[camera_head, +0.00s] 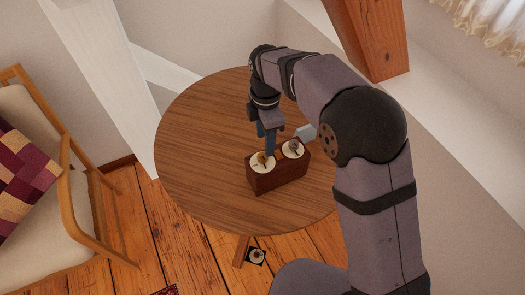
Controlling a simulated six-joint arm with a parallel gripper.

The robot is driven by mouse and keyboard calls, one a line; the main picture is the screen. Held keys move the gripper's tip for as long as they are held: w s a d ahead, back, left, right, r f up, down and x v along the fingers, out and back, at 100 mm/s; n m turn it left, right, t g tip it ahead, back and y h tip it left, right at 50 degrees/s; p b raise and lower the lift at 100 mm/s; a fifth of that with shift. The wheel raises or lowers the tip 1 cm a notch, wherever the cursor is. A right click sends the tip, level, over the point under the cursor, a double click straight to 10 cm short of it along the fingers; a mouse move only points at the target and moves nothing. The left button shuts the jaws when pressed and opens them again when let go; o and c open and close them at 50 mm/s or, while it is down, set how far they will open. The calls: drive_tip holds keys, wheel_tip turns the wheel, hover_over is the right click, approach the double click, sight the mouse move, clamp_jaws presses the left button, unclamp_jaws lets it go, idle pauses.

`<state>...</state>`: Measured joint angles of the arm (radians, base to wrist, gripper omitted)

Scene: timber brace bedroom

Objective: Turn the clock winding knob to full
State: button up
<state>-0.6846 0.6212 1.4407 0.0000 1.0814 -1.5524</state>
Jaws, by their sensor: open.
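The clock (277,178) is a dark reddish-brown wooden box on the round table (200,150). It has two pale round dials on its upper face. The left dial (256,167) carries a small brass-coloured winding knob (262,158). The right dial (293,149) carries a darker, pinkish-brown knob (293,146). My gripper (268,150) points down from above, with its bluish fingers right at the left dial's knob. The gripper is open. The fingers partly hide that knob, and I cannot tell whether they touch it or how far it is turned.
A small light grey block (306,132) stands behind the clock, partly hidden by my arm. A wooden armchair (75,190) with a patchwork cushion is at left. A timber post (372,40) rises behind. The table's left side is clear.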

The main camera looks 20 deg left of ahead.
sight(263, 156)
drive_tip(key=shift+a+n, duration=0.3)
drive_tip(key=shift+a, duration=0.15)
drive_tip(key=shift+f+p, duration=1.25)
drive_tip(key=shift+f, duration=2.45)
drive_tip(key=c, duration=1.1)
